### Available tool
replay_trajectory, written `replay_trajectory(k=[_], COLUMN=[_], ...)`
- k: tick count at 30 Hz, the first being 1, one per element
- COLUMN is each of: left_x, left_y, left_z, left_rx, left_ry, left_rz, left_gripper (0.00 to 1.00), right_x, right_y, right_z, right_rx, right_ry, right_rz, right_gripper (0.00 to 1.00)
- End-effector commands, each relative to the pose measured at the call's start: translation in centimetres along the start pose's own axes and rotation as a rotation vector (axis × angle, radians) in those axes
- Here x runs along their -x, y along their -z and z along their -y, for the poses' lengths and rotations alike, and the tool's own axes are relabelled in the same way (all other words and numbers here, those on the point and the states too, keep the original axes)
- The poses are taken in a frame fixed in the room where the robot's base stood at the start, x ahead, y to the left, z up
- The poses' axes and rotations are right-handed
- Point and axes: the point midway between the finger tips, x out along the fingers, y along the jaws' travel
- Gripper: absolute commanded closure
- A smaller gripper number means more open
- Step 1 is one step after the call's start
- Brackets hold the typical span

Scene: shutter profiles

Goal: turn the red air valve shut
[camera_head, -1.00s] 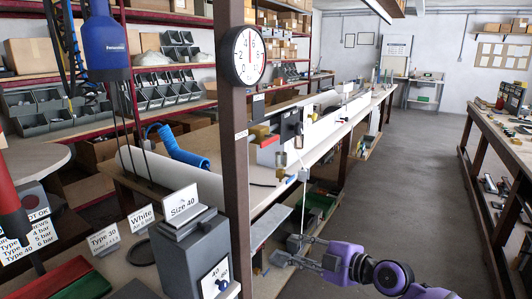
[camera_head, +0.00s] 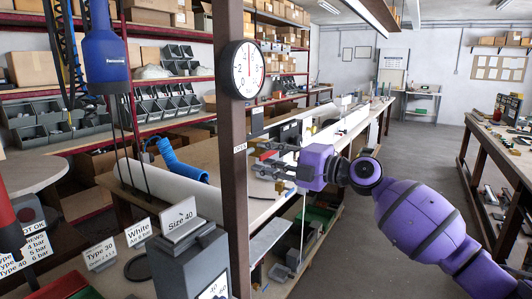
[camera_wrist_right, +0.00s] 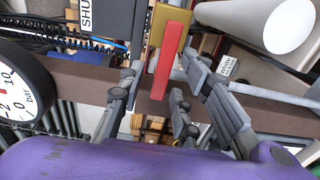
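The red air valve shows in the right wrist view as a flat red lever (camera_wrist_right: 163,76) on a brass body (camera_wrist_right: 173,27). The lever is straight and points down from the body in that picture. My right gripper (camera_wrist_right: 160,68) is open, with one finger on each side of the lever; a gap shows on the left side. In the head view my right gripper (camera_head: 264,160) is beside the brown post, pointing left, and mostly covers the valve there. My left gripper is in neither current view.
A round pressure gauge (camera_head: 246,69) is fixed to the brown post (camera_head: 235,190); it also shows in the wrist view (camera_wrist_right: 18,100). A label reading "SHU" (camera_wrist_right: 86,14) is near the valve. A blue coiled hose (camera_head: 180,160) and a white roll (camera_head: 165,183) lie behind the post.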

Motion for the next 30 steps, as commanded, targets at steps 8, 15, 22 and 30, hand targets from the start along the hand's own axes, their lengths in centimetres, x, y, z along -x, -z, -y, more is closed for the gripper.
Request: replay_trajectory(k=[8,15,22,30], left_x=[0.28,0.29,0.29,0.21], left_y=[-0.05,-0.10,-0.09,-0.20], left_z=[-0.01,-0.04,-0.05,-0.07], left_rx=[0.001,0.001,0.001,0.000], left_ry=[0.000,-0.001,-0.001,-0.001], left_rz=[0.002,0.003,0.004,0.005], left_gripper=[1.00,1.00,1.00,1.00], right_x=[-0.84,-0.81,-0.79,-0.80], right_y=[0.01,0.02,0.02,0.01], right_z=[0.12,0.14,0.14,0.19], right_rx=[0.001,0.000,0.000,-0.004], right_ry=[0.001,0.001,0.001,0.001], right_rz=[0.000,0.000,0.000,0.000], right_gripper=[0.69,0.87,1.00,1.00])
